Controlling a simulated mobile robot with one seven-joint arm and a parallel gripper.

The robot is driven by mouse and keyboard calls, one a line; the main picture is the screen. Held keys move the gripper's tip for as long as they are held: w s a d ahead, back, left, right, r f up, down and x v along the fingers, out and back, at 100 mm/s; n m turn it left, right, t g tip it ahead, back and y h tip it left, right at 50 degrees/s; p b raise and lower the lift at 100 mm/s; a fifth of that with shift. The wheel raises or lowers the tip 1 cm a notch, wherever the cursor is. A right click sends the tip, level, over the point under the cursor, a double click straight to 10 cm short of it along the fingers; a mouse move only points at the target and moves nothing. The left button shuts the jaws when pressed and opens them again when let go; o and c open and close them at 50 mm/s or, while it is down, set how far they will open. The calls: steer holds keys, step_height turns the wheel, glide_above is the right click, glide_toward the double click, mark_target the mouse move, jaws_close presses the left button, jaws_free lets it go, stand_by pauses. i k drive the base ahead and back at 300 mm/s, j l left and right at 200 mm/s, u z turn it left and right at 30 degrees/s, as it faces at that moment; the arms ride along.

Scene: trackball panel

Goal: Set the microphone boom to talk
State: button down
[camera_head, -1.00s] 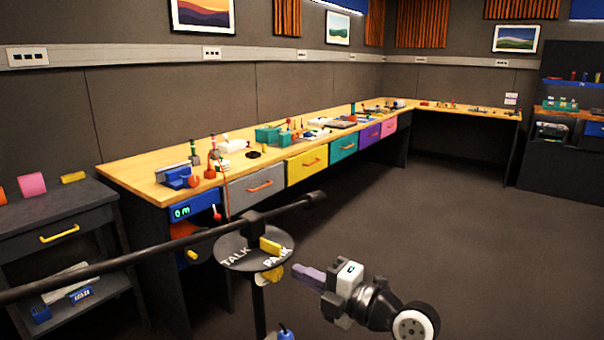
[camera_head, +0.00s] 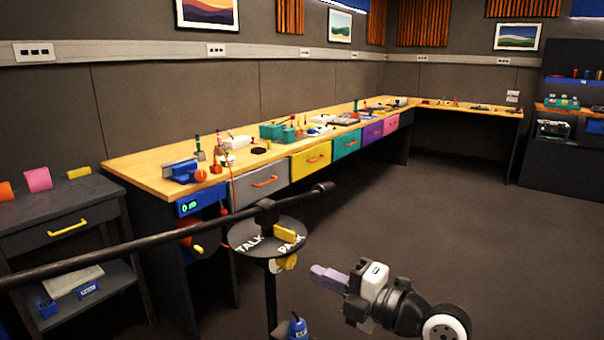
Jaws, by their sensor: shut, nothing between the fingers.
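The microphone boom (camera_head: 150,246) is a long black bar on a stand, running from the left edge to a knobbed end at the right. Under its pivot is a round black plate (camera_head: 250,247) marked TALK on its left and PARK on its right. A yellow tab (camera_head: 285,233) stands at the PARK side, and a second yellow piece (camera_head: 288,263) shows below the plate. My gripper (camera_head: 318,276) is to the right of the plate and slightly below it, fingers shut and pointing left. It appears empty and apart from the plate in the picture.
A long wooden bench (camera_head: 150,172) with coloured drawers runs behind the boom. A dark cart (camera_head: 85,213) stands at the left under the boom. A blue object (camera_head: 298,328) is low by the stand. Open floor (camera_head: 450,220) lies to the right.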

mark_target(266, 213)
steer(key=k+j, duration=0.15)
steer(key=j, duration=0.25)
steer(key=k+j, duration=0.15)
steer(key=j, duration=0.2)
steer(key=k+j, duration=0.15)
steer(key=j, duration=0.25)
